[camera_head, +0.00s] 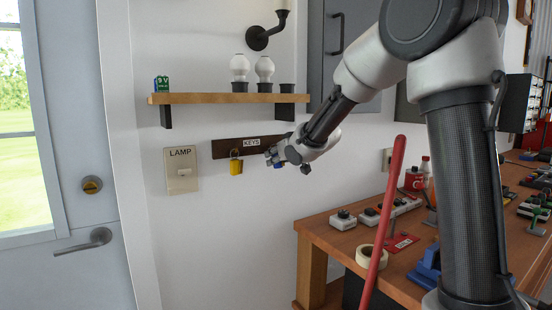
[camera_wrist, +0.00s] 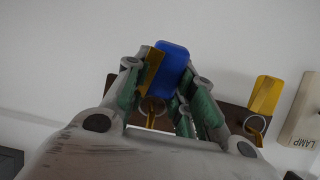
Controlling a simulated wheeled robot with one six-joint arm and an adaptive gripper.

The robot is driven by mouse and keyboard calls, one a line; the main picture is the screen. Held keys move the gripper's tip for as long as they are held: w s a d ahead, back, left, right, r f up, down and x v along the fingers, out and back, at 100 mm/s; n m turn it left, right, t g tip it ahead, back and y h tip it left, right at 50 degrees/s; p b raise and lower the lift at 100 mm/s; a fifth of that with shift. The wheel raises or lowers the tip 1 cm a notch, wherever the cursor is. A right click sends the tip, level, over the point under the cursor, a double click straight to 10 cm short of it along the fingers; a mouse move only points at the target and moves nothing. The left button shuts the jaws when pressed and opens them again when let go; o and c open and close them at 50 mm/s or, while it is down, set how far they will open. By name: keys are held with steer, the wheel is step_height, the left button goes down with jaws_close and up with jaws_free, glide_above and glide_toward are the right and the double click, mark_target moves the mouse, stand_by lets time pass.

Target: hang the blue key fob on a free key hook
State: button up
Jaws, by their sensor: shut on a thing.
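My gripper (camera_head: 273,157) is at the right part of the dark wooden key rack (camera_head: 222,149) labelled KEYS on the wall. It is shut on the blue key fob (camera_wrist: 173,62), which shows between the fingers in the wrist view (camera_wrist: 166,74). A small bit of blue also shows below the fingers in the head view. A brass-coloured piece and a ring (camera_wrist: 152,106) are beside the fob; I cannot tell whether the ring is around a hook. A yellow key fob (camera_head: 236,167) hangs at the rack's left part and shows at right in the wrist view (camera_wrist: 264,96).
A wooden shelf (camera_head: 222,98) with bulbs and a 9 V battery is above the rack. A LAMP switch plate (camera_head: 181,171) is to its left. A cluttered workbench (camera_head: 340,232) and a red pole (camera_head: 384,220) stand at right. The wall below the rack is clear.

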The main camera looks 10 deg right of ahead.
steer(key=o, duration=1)
steer(key=shift+c, duration=0.2)
